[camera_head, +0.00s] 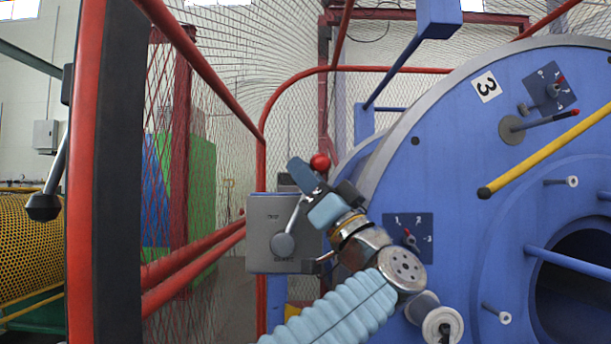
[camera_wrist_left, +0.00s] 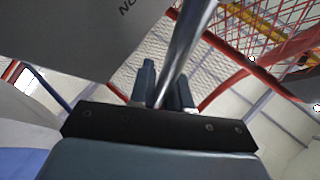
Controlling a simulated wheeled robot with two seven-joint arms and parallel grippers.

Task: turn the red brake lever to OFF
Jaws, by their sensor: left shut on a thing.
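The brake lever has a red ball knob (camera_head: 320,162) and a metal rod (camera_head: 295,217). The rod slants up and right from a round grey hub (camera_head: 283,244) on the front of a grey box (camera_head: 262,220). My left gripper (camera_head: 325,190) is shut on the rod just below the red knob, hiding the upper rod. In the left wrist view the rod (camera_wrist_left: 188,45) runs between the two fingers of my left gripper (camera_wrist_left: 164,90). The grey box (camera_wrist_left: 70,30) fills the upper left there, with part of a label reading "ON" upside down. My right gripper is not in view.
A large blue drum (camera_head: 460,190) with a yellow bar (camera_head: 540,152) and dial plates stands at the right. A small 1-2-3 dial plate (camera_head: 420,230) is close beside my left wrist. Red rails (camera_head: 200,55) and wire mesh stand at left and behind.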

